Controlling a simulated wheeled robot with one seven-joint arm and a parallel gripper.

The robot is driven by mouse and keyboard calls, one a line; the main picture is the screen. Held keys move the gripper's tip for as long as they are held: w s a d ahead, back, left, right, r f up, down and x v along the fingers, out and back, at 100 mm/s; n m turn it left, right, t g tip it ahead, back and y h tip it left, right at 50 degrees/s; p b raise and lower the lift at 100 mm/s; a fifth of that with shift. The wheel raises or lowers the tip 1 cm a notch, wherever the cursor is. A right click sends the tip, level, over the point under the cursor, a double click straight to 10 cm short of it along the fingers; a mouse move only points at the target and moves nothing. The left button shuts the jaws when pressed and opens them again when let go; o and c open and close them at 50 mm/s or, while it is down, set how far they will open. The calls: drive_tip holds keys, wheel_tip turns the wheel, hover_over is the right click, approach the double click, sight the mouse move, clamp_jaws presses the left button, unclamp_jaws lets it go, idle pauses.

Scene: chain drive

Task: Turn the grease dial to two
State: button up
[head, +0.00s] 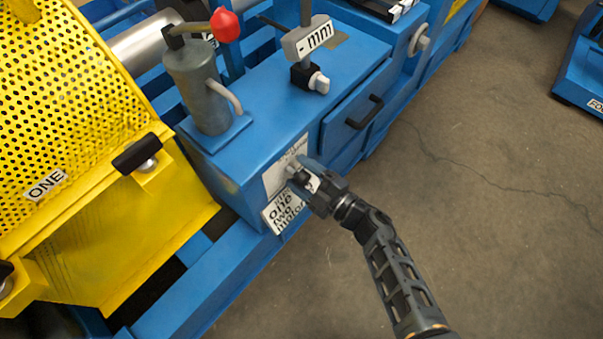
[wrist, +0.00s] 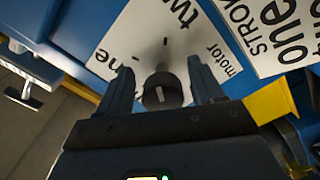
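The grease dial is a dark round knob (wrist: 162,91) with a short white line on its face. It stands on a white plate (wrist: 150,25) on the blue housing. Lettering around it reads partly "tw" at the upper right, "motor" at the right and "ne" at the left, cut by a finger. The white line runs roughly up and down in the wrist view; which word it marks I cannot tell. My gripper (wrist: 163,88) is open, one finger on each side of the knob, with gaps visible. In the head view my gripper (head: 298,172) covers the knob and part of its plate (head: 277,178).
A text card (head: 284,210) is just below the dial plate. A grey cylinder with a red knob (head: 225,25) stands on the blue housing (head: 265,115). A drawer with a black handle (head: 364,112) is to the right. A yellow perforated guard (head: 70,100) is left.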

sight(308, 181)
drive_tip(key=shift+s, duration=0.15)
drive_tip(key=shift+s+d, duration=0.2)
drive_tip(key=shift+d, duration=0.05)
drive_tip(key=p+v, duration=0.1)
drive_tip(key=v, duration=0.6)
